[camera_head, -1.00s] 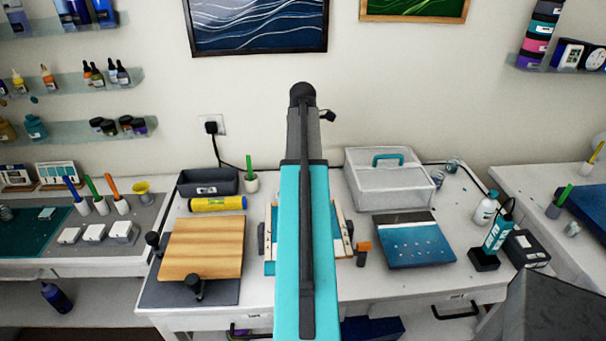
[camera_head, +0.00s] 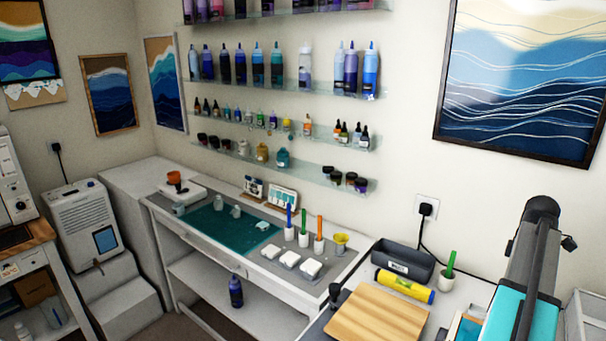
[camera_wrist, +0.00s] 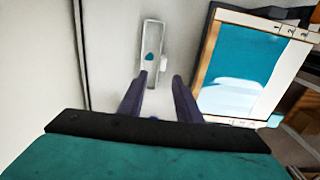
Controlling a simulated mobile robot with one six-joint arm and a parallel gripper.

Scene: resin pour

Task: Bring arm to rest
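My gripper (camera_wrist: 160,76) shows in the wrist view. Its two dark fingers stand apart with a clear gap, and I see nothing held between them. My arm (camera_head: 530,275), teal and grey, is raised at the right edge of the head view; the gripper itself is not visible there. In the wrist view a teal panel (camera_wrist: 238,62) with a pale border lies to the right of the fingers. A narrow pale rectangular item (camera_wrist: 152,30) with a teal spot is beyond the fingertips; I cannot tell what it is.
A wooden board (camera_head: 375,322), a yellow roll (camera_head: 404,286) and a dark bin (camera_head: 403,262) are on the bench left of my arm. A teal mat (camera_head: 222,236) lies on the bench further left. Shelves (camera_head: 290,93) of bottles line the wall.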

